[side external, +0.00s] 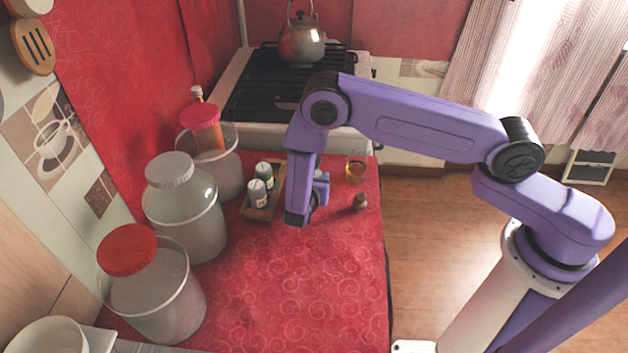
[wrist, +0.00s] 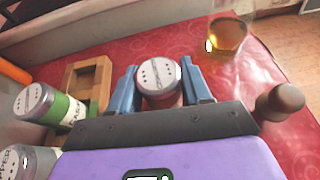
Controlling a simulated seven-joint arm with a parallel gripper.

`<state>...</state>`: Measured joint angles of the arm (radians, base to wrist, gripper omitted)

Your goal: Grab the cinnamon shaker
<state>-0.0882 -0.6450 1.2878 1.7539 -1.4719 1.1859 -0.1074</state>
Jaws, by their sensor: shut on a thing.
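My gripper (wrist: 158,68) has its two blue fingers on either side of a shaker with a pale, holed lid (wrist: 159,78) and a reddish body, and is shut on it. I take this as the cinnamon shaker; its label cannot be read. In the side external view my gripper (side external: 319,188) is low over the red counter, right of the wooden tray, and my arm mostly hides the held shaker. I cannot tell whether the shaker touches the counter.
Two other shakers, one with a green label (wrist: 62,106) and a grey one (wrist: 28,163), stand at the wooden tray (wrist: 72,76). A glass of amber liquid (side external: 356,170) and a small brown object (side external: 360,202) are right of my gripper. Large jars (side external: 186,220) line the left; the front counter is clear.

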